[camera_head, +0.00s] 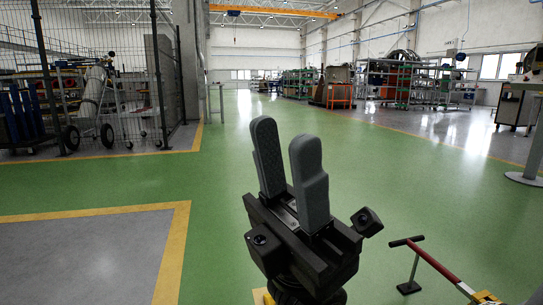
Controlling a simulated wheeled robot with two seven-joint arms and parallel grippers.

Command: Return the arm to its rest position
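My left gripper (292,178) stands upright at the lower middle of the head view, with its two grey fingers pointing up. There is a narrow gap between the fingers and nothing shows in it. It hangs over the green floor, touching nothing that I can see. The rest of the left arm is mostly hidden below the gripper and the frame edge. My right gripper does not show.
A red-handled jack or trolley (437,267) lies at the lower right. A wire fence (100,75) with carts behind it stands at the left. Racks with engine parts (400,80) stand far right. The green floor (235,130) ahead is clear.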

